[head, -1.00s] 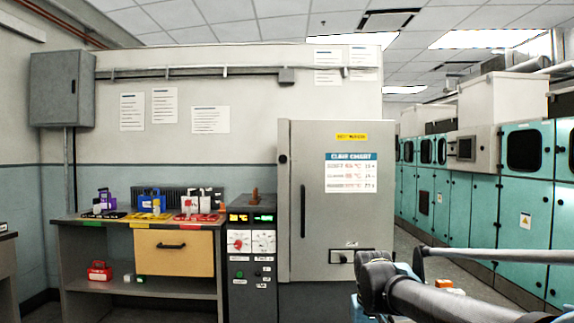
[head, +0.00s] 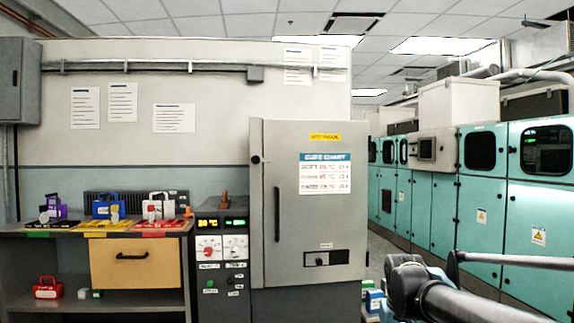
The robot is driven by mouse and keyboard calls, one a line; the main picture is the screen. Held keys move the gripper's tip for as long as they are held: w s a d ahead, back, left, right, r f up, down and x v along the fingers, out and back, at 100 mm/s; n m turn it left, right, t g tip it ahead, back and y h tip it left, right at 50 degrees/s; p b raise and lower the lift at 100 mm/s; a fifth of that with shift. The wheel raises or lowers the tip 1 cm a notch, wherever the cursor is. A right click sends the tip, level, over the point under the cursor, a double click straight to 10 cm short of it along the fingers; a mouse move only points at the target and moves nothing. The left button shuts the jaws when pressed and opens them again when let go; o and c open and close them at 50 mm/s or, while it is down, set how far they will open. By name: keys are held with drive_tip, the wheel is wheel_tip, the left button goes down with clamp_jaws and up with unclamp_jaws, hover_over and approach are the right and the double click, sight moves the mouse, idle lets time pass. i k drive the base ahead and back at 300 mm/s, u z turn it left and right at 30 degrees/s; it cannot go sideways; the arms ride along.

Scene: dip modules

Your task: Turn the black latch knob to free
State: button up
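The black latch knob (head: 320,259) sits on a dark plate low on the grey cabinet door (head: 290,215), below a small label too small to read. The door looks shut, with a long dark vertical handle (head: 277,214) at its left side. My arm (head: 470,302) reaches in from the lower right, to the right of the door and apart from the knob. My gripper's fingers cannot be made out, so whether it is open or shut does not show.
A control panel (head: 222,262) with dials stands left of the cabinet. A bench (head: 60,262) farther left holds several coloured modules and a wooden drawer (head: 138,262). Small blue and white items (head: 374,298) lie low beside my arm. Teal machines (head: 480,200) line the right.

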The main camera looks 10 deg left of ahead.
sight(256, 160)
drive_tip(key=z, duration=1.3)
drive_tip(key=k, duration=1.25)
drive_tip(key=u, duration=1.3)
drive_tip(key=i, duration=1)
drive_tip(key=z, duration=0.05)
